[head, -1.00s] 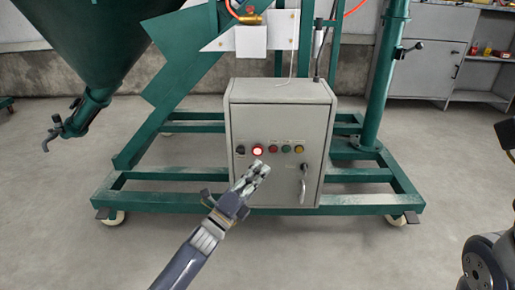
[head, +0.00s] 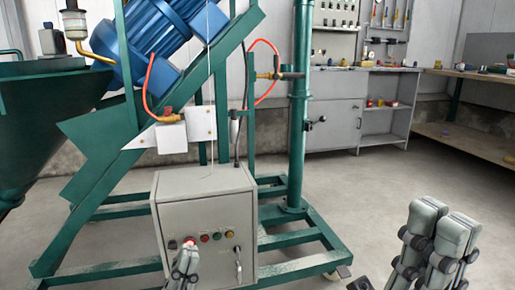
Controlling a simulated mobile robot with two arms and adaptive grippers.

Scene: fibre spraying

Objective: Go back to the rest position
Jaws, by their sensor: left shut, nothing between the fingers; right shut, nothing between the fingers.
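My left gripper (head: 186,256) is at the bottom of the head view, in front of the grey control box (head: 205,202). It is shut and empty, and its tips overlap the area just below the box's red button (head: 189,240); I cannot tell whether they touch the box. My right gripper (head: 441,216) is large and near at the lower right, pointing up. Its fingers are together with nothing between them, over open floor.
The box stands on a green wheeled frame (head: 300,262) with a green post (head: 299,120) and a blue motor (head: 150,40) above. A green hopper (head: 40,120) is at the left. A grey cabinet (head: 335,115) and a wooden bench (head: 465,140) stand behind. Floor at right is clear.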

